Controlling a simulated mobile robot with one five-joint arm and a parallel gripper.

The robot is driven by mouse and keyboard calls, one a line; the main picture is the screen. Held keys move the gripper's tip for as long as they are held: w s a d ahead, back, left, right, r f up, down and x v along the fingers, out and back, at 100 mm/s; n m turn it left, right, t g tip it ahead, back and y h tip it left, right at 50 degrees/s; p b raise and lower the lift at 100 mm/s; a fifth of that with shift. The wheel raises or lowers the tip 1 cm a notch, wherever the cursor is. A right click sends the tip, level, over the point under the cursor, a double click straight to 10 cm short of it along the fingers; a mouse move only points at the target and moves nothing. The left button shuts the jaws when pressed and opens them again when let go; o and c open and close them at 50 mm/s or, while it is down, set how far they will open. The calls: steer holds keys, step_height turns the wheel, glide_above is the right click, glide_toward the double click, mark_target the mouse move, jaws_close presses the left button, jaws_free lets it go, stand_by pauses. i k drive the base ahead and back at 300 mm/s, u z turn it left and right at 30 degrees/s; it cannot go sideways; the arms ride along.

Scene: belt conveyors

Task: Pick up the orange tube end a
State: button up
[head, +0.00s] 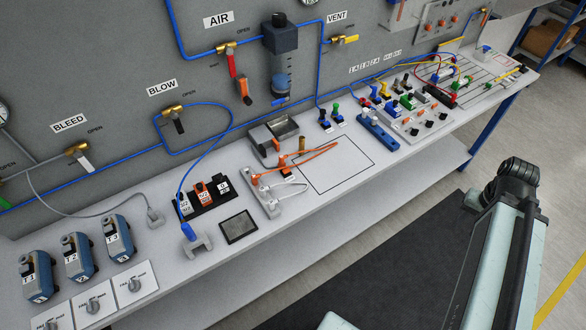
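An orange tube (313,155) lies on the bench, just left of the black-outlined rectangle and partly over its edge. A white tube (292,183) lies just below, by the same block. My gripper is not in view; only parts of my own arm show at the right.
A grey box (273,134) stands behind the orange tube, with a small brass cylinder (302,144) near it. Labelled black, white and orange pieces (203,193) stand left. A blue block (378,132) and several coloured connectors stand right. The outlined rectangle (338,172) is mostly bare.

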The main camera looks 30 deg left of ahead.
mark_target(255, 177)
steer(key=z, duration=1.15)
steer(key=i, duration=1.45)
steer(key=u, duration=3.5)
steer(key=i, duration=1.05)
steer(key=z, duration=0.1)
